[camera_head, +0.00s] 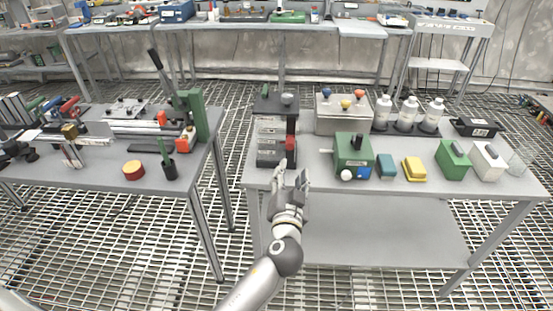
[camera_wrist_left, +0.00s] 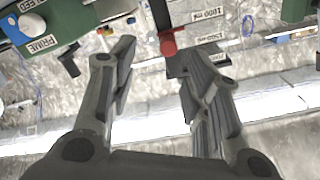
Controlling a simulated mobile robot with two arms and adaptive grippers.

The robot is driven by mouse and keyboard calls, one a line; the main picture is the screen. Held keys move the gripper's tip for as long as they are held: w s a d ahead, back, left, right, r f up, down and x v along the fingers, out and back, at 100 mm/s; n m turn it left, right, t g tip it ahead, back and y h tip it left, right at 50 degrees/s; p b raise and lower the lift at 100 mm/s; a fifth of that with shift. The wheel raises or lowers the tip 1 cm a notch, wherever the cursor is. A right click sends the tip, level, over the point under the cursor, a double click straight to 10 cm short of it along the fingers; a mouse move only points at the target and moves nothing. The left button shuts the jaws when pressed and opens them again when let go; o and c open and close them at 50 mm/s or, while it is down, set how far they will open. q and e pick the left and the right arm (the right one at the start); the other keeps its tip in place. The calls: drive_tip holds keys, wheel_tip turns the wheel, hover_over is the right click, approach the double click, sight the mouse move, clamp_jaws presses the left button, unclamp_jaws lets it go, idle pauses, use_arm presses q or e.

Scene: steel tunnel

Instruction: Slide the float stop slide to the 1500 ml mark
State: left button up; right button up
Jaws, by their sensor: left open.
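The red float stop slide (camera_head: 290,144) sits on a dark upright unit (camera_head: 273,104) at the left end of the right-hand bench. In the left wrist view the red slide (camera_wrist_left: 168,44) lies between the fingertips in the picture, a little beyond them. White ml labels (camera_wrist_left: 207,13) are beside it; one seems to read 1000 ml, the others are hard to read. I cannot tell which mark the slide is level with. My left gripper (camera_head: 290,176) is open, in front of the unit at the bench's front edge. It shows in the left wrist view (camera_wrist_left: 158,60), empty.
A green pump box (camera_head: 353,153) with a PRIME label stands right of the unit. Blue, yellow, green and white blocks sit further right, with white bottles (camera_head: 409,112) behind. A second bench (camera_head: 100,172) with tools is at the left, across a gap.

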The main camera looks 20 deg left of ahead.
sight(290, 147)
use_arm(q)
drive_tip(key=x, duration=0.3)
drive_tip(key=p+x, duration=0.1)
drive_tip(key=x, duration=0.2)
drive_tip(key=r+p+x, duration=0.1)
drive_tip(key=x, duration=0.3)
drive_tip(key=shift+a+r, duration=0.1)
drive_tip(key=shift+a, duration=0.3)
drive_tip(key=shift+w+a, duration=0.1)
drive_tip(key=shift+w, duration=0.2)
use_arm(e)
drive_tip(key=shift+s+a+r, duration=0.1)
drive_tip(key=shift+s+r, duration=0.05)
drive_tip(key=shift+r, duration=0.3)
drive_tip(key=shift+s+a+r, duration=0.1)
drive_tip(key=shift+r, duration=0.35)
use_arm(q)
drive_tip(key=c, duration=0.9)
clamp_jaws()
use_arm(e)
drive_tip(key=shift+a, duration=0.2)
